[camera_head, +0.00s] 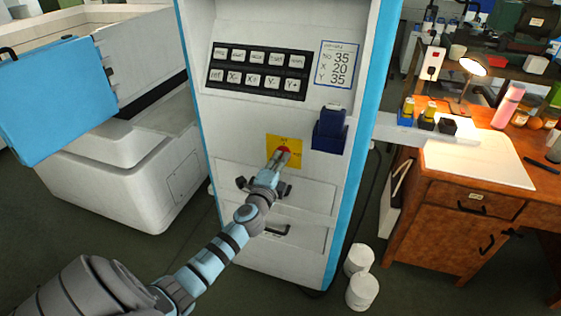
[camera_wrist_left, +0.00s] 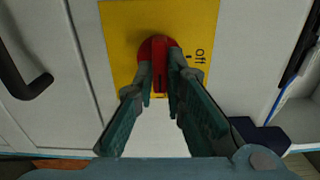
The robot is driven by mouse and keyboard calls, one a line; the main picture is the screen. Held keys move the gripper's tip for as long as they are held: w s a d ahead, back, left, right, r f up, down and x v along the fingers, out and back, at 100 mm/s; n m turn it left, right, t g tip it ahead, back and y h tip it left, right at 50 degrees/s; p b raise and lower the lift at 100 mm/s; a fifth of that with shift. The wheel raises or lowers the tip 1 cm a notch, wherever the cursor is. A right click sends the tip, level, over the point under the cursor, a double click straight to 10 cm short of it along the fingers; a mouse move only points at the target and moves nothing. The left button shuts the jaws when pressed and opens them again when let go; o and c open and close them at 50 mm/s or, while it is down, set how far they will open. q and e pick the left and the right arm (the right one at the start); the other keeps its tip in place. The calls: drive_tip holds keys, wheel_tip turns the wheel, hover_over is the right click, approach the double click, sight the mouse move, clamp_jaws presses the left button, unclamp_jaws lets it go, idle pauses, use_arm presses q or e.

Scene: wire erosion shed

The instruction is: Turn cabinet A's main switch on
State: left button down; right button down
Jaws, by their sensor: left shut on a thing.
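The main switch is a red rotary knob (camera_wrist_left: 158,52) on a yellow plate (camera_wrist_left: 120,40), on the front of the white and blue cabinet (camera_head: 235,125). In the left wrist view the knob's grip bar stands in line with the fingers, and the word "off" shows on the plate to its right. My left gripper (camera_wrist_left: 161,85) is shut on the knob's bar, one finger on each side. In the head view the knob (camera_head: 284,149) is partly hidden by my left gripper (camera_head: 280,160). My right gripper is in neither view.
A black button panel (camera_head: 258,72) and a label (camera_head: 338,64) sit above the switch. A dark blue box (camera_head: 330,130) juts out to its right. Drawer handles are below. A wooden desk (camera_head: 440,225) stands right, with white tubs (camera_head: 362,290) on the floor.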

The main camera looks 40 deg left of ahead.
use_arm(q)
drive_tip(key=shift+f, duration=0.1)
drive_tip(key=c, duration=1.7)
unclamp_jaws()
drive_tip(key=shift+o, duration=0.2)
drive_tip(key=shift+s, duration=0.1)
drive_tip(key=v, duration=1.2)
